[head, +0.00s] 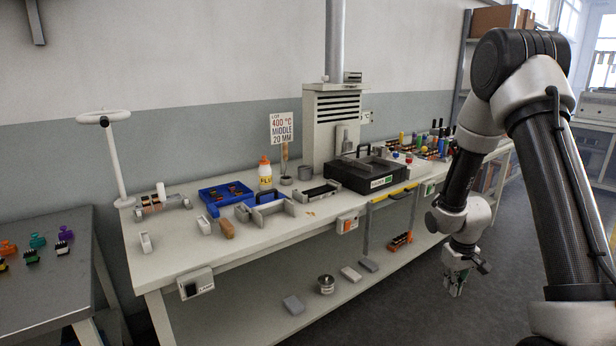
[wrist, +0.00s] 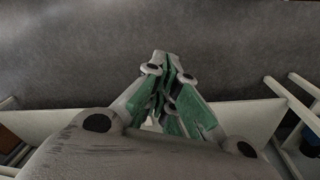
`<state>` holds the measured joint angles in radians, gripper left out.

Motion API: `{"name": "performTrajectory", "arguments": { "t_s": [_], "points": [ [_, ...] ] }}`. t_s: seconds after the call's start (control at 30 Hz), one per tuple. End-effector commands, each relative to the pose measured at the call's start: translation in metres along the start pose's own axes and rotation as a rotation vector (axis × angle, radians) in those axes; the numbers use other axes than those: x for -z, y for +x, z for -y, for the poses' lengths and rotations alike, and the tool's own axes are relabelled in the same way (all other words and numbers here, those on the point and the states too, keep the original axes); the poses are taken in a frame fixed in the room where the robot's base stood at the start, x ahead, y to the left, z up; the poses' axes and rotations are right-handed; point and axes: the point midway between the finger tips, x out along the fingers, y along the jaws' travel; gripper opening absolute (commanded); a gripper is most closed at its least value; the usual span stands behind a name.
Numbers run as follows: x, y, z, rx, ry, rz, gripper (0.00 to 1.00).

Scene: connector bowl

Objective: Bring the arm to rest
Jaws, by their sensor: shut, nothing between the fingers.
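My gripper (head: 455,286) hangs at the end of my arm on the right of the head view. It points down over the dark floor, in front of the workbench (head: 185,262) and clear of it. In the wrist view my gripper (wrist: 168,62) has its green-padded fingers together at the tips, with nothing held. My arm is bent, with its upper links raised high on the right side of the head view.
The workbench carries a blue tray (head: 213,208), a black case (head: 368,176), a yellow-labelled bottle (head: 265,176) and a sign (head: 282,128). A grey side table (head: 45,300) stands at left. Open floor (head: 400,318) lies below my gripper.

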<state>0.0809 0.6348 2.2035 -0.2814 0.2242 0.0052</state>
Motion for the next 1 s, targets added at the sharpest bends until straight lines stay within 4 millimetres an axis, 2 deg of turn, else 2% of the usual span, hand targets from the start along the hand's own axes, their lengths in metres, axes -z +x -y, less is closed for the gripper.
{"name": "performTrajectory", "arguments": {
  "t_s": [0.03,0.1,0.3,0.4,0.5,0.63,0.9,1.0],
  "points": [
    [-0.015,-0.034,0.000,-0.007,0.025,0.030,0.00],
    [-0.042,-0.075,0.003,-0.009,0.061,0.083,0.00],
    [-0.118,-0.179,0.024,0.013,0.146,0.167,0.00],
    [-0.154,-0.221,0.037,0.032,0.176,0.168,0.00],
    [-0.184,-0.255,0.050,0.050,0.198,0.135,0.00],
    [-0.211,-0.289,0.063,0.064,0.212,0.029,0.00],
    [-0.227,-0.341,0.069,0.047,0.207,-0.240,0.00],
    [-0.229,-0.350,0.070,0.043,0.204,-0.285,0.00]
  ]
}}
